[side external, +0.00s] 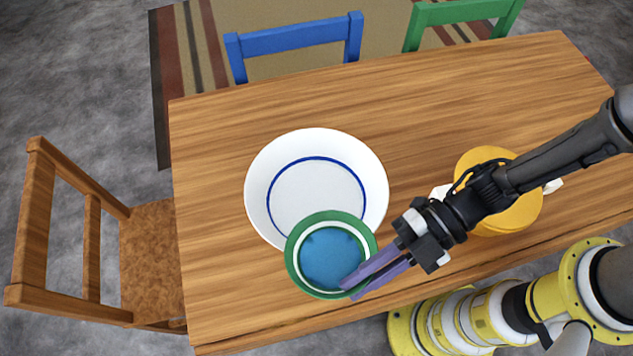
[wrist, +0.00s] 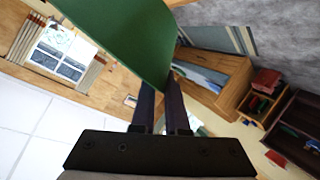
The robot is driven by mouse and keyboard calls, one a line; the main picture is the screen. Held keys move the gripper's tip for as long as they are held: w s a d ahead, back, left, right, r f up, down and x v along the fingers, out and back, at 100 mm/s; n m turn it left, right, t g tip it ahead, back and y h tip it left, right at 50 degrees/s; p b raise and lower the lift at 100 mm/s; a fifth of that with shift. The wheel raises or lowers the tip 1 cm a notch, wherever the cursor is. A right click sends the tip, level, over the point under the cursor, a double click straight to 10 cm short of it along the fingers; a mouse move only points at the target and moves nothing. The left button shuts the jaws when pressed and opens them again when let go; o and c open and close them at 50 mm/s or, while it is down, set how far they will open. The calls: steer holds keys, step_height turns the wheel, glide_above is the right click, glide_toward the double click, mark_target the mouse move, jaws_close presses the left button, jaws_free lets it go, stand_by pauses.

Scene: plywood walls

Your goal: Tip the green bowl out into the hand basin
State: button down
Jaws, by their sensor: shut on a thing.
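The green bowl (side external: 292,262) has a white inner band and a blue inside, and is held at the lower right rim of the basin. My gripper (side external: 366,279), with purple fingers, is shut on its right edge. In the wrist view the bowl's green outer side (wrist: 125,35) rises above the fingers (wrist: 165,95). The hand basin (side external: 275,165) is white with a blue ring inside and stands on the table. The bowl overlaps the basin's lower edge in the side view; whether they touch I cannot tell. Whether the blue inside is liquid I cannot tell.
The wooden table (side external: 440,110) is clear at the back and left. A yellow round thing (side external: 485,158) lies under my arm at the right. A wooden chair (side external: 80,240) stands at the left; blue (side external: 295,38) and green (side external: 460,12) chairs stand behind.

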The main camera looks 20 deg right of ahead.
mark_target(333, 296)
steer(key=shift+w+a+m+t, duration=0.8)
steer(key=shift+w+a+t, duration=0.2)
steer(key=shift+a, duration=0.2)
steer(key=shift+s+a, duration=0.1)
steer(key=shift+a, duration=0.25)
steer(key=shift+s+a+t, duration=0.15)
steer(key=shift+a+t, duration=0.15)
steer(key=shift+t, duration=0.2)
steer(key=shift+s+a+r+y, duration=0.15)
steer(key=shift+s+a, duration=0.2)
steer(key=shift+s, duration=0.25)
steer(key=shift+s+a+y, duration=0.15)
steer(key=shift+s+a, duration=0.2)
steer(key=shift+s, duration=0.25)
steer(key=shift+s+a, duration=0.1)
steer(key=shift+s, duration=0.3)
